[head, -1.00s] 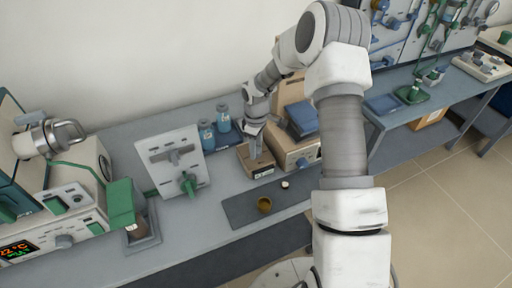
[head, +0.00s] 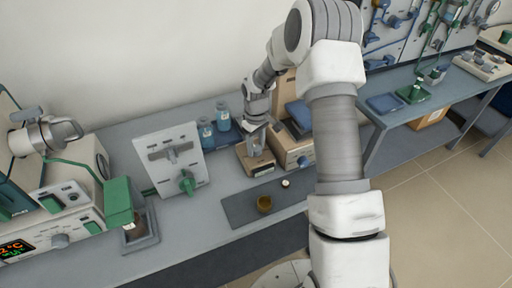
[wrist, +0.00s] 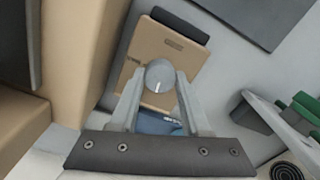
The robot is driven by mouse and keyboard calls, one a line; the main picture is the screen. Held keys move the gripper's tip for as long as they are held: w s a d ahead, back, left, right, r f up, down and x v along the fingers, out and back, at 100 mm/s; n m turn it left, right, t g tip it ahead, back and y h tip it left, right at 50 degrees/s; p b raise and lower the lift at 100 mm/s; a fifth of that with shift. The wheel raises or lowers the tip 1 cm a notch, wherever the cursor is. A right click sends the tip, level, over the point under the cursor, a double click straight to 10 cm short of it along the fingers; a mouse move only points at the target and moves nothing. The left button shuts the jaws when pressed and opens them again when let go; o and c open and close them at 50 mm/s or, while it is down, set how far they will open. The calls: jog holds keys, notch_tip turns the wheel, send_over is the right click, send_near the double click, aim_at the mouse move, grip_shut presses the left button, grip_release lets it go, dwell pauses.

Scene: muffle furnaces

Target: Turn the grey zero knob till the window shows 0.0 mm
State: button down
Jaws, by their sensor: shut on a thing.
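The small tan box (head: 258,166) stands on the grey bench, below my gripper. In the wrist view its top bears the round grey zero knob (wrist: 160,75), which has a pale mark pointing toward the lower edge of the picture. My gripper (wrist: 160,84) is shut on the knob, one finger on each side. In the head view my gripper (head: 255,144) reaches down onto the box and hides the knob. A dark strip (wrist: 180,25) runs along one end of the box; I can read no figures on the box.
A larger beige unit (head: 294,152) stands close to the right of the box. Blue-capped bottles (head: 222,117) stand behind it. A white panel with a green handle (head: 187,182) is at left. A dark mat (head: 240,208) with a brown cup (head: 264,204) lies in front.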

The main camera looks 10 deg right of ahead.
aim_at(256, 148)
jog(key=shift+m, duration=0.8)
jog(key=shift+c, duration=1.9)
grip_release()
jog(key=shift+r, duration=0.15)
notch_tip(256, 148, up, 17)
jog(key=p, duration=0.1)
jog(key=shift+r, duration=0.1)
jog(key=shift+r, duration=0.1)
